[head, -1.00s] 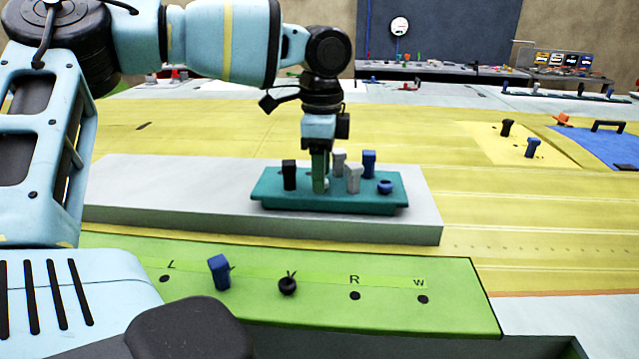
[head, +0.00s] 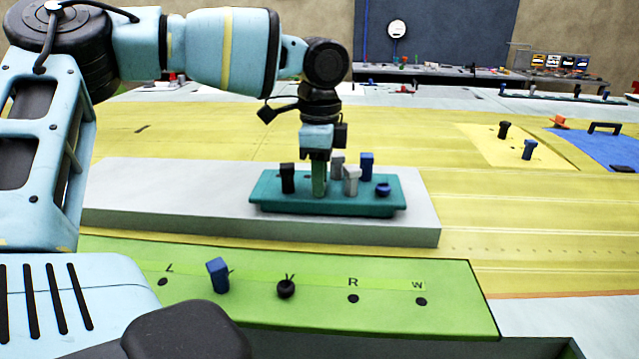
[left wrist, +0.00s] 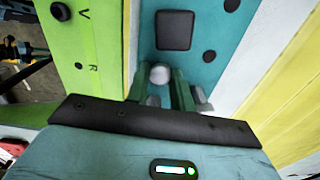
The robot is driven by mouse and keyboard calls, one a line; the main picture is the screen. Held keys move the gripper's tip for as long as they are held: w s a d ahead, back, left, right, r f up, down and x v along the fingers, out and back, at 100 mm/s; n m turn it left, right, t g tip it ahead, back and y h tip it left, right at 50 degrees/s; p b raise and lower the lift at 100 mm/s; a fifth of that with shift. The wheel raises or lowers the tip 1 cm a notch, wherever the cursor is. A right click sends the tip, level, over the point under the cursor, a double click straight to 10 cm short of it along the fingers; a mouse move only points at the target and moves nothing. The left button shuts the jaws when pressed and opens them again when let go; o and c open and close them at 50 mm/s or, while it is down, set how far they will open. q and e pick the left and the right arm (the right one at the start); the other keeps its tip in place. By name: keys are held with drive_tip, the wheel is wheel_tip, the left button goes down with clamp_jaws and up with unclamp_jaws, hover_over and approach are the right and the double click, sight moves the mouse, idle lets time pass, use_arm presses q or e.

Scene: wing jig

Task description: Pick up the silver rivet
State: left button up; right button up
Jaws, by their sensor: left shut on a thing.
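The teal tray (head: 345,205) sits on a grey block and holds several rivets. My left gripper (head: 319,190) points straight down into the tray, between a black rivet (head: 287,177) and two pale silver-white square-headed ones (head: 351,178). In the left wrist view, a round silver rivet (left wrist: 160,73) shows at the green fingertips (left wrist: 162,82), and the gripper is shut on it. In the head view the fingers hide that rivet. It still appears down at the tray; I cannot tell whether it is clear of its hole. My right gripper is not in view.
A blue rivet (head: 366,164) and a low round blue one (head: 383,190) stand close right of the gripper. In front, a green lettered strip (head: 450,310) holds a blue rivet (head: 217,275) and a black one (head: 286,288). The yellow wing surface is mostly clear.

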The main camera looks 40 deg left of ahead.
use_arm(q)
drive_tip(key=shift+r, duration=0.1)
drive_tip(key=shift+r, duration=0.45)
drive_tip(key=shift+s+d+r+b, duration=0.15)
drive_tip(key=shift+r, duration=0.5)
drive_tip(key=shift+s+d+r+b, duration=0.1)
drive_tip(key=shift+s+r+b, duration=0.05)
drive_tip(key=shift+r, duration=0.45)
drive_tip(key=s+d+r, duration=0.1)
drive_tip(key=s+d, duration=0.7)
drive_tip(key=s, duration=0.4)
drive_tip(key=shift+s+d+r, duration=0.2)
drive_tip(key=shift+s+d, duration=0.05)
drive_tip(key=shift+s, duration=0.15)
